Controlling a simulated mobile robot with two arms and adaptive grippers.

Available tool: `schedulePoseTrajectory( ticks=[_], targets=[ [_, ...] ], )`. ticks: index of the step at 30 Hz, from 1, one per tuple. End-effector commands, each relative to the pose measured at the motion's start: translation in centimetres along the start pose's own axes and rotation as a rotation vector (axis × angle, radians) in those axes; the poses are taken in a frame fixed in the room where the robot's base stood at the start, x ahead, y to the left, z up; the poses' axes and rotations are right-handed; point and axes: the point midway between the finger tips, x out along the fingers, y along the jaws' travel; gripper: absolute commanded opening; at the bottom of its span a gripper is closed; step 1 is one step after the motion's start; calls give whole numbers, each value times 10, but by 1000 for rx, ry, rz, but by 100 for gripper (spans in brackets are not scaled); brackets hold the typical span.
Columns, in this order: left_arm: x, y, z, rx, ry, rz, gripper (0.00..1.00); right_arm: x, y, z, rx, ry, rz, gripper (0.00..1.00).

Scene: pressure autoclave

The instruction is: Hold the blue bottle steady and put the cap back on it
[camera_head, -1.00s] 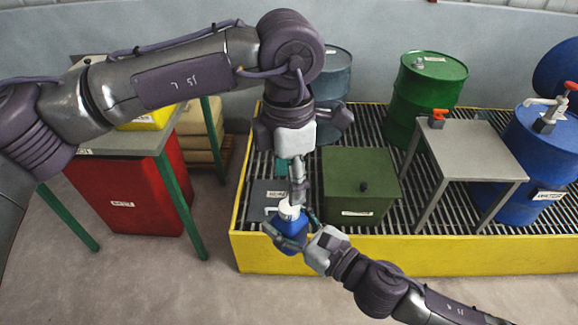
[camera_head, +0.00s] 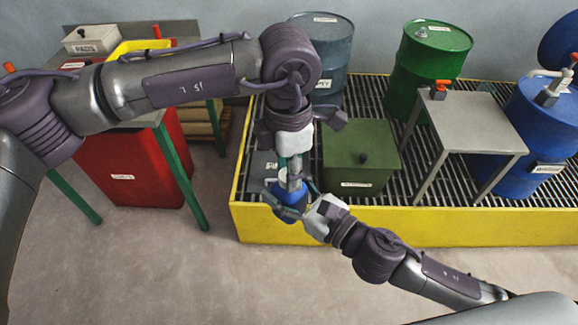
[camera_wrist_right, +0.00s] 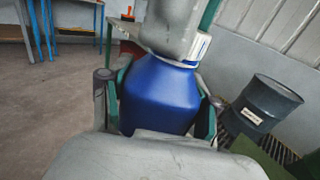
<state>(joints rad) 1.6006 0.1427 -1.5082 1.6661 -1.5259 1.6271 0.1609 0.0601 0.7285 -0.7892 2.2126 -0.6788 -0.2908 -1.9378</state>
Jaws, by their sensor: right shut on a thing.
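The blue bottle (camera_head: 288,191) stands roughly upright, held above the floor at the front left of the yellow-edged platform. It also shows in the right wrist view (camera_wrist_right: 160,97). My right gripper (camera_head: 291,199) is shut on the bottle's body, one finger on each side. My left gripper (camera_head: 294,172) points straight down over the bottle's neck. In the right wrist view its grey finger (camera_wrist_right: 172,28) covers most of the white cap (camera_wrist_right: 201,46), which shows at the bottle's top. The left fingers overlap the cap; how tightly they close on it is hidden.
The yellow-edged grating platform (camera_head: 380,232) lies behind the grippers, with a green box (camera_head: 360,160), a green drum (camera_head: 431,68) and a grey stand (camera_head: 470,122). A red bin (camera_head: 128,167) stands under the table at left. The front floor is clear.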

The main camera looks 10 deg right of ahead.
Motion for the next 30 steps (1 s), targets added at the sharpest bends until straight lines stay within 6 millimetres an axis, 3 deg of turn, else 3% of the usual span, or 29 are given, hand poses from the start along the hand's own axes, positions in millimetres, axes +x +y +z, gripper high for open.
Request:
schedulePoseTrajectory(
  ticks=[1,4,10,11,15,25,30],
  targets=[
    [0,0,0,0,0,0,15,0,0,1,0,-2,1,0],
    [0,0,0,0,0,1,0,0,0,1,0,-2,1,0],
    [0,0,0,0,0,1,0,0,0,1,0,-2,1,0],
    [0,0,0,0,0,1,41,0,0,1,0,-2,1,0],
    [0,0,0,0,0,1,64,0,0,1,0,-2,1,0],
    [-2,0,0,0,0,1,65,0,0,1,0,-2,1,0],
    [-20,1,0,0,-1,4,65,0,0,1,-1,-2,0,0]
  ],
)
